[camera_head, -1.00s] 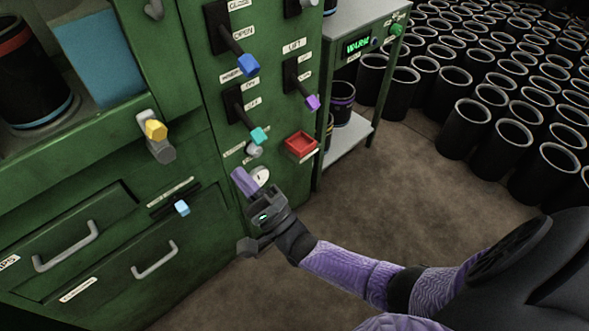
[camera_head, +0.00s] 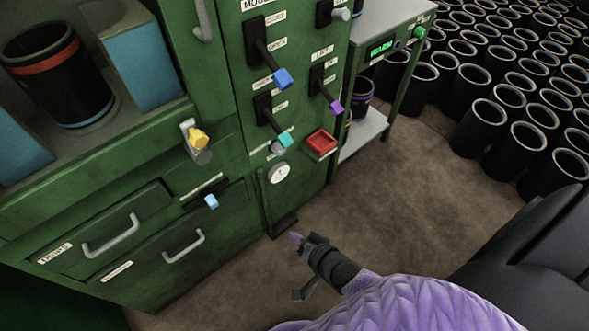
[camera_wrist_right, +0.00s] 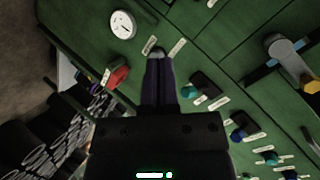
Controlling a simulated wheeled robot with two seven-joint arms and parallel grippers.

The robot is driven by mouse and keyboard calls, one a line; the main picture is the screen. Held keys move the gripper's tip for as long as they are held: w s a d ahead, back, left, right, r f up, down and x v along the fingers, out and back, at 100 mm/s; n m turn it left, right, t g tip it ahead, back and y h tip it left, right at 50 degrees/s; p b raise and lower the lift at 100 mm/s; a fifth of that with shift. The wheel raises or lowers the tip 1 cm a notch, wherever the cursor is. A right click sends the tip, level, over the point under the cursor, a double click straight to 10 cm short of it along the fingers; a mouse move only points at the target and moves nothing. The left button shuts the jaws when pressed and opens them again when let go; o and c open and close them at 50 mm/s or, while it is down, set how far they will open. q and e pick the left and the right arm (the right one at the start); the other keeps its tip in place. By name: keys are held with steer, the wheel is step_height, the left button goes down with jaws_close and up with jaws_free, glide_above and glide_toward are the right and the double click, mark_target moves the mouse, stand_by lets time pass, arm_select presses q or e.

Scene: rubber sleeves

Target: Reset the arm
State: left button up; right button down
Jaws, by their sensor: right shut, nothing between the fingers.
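My right gripper (camera_head: 296,238) is low in front of the green machine (camera_head: 222,120), above the brown floor and apart from the panel. In the right wrist view its two dark fingers (camera_wrist_right: 158,62) lie together with nothing between them, pointing towards the panel. My right arm comes in from the lower right in the head view. My left gripper does not show in either view.
Drawers with handles (camera_head: 183,246) are at lower left. Several black sleeves (camera_head: 478,127) stand at right. The floor (camera_head: 400,190) between is clear.

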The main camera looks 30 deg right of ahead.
steer(key=shift+s+f+n+g, duration=0.4)
steer(key=shift+s+f, duration=0.2)
steer(key=shift+s, duration=0.05)
steer(key=s+d+f+n+g+h, duration=0.1)
steer(key=s+f+n+g, duration=0.2)
steer(key=s, duration=0.7)
steer(key=s+d+f+n+g+h, duration=0.1)
steer(key=s+d+f+n+g, duration=0.1)
steer(key=s, duration=0.8)
steer(key=s+d+f+n+g+h, duration=0.1)
steer(key=s+f+n+g, duration=0.3)
steer(key=s+g, duration=0.3)
steer(key=s+n, duration=0.1)
steer(key=s, duration=0.3)
steer(key=shift+d+f, duration=0.3)
steer(key=shift+f, duration=0.05)
steer(key=shift+s, duration=0.1)
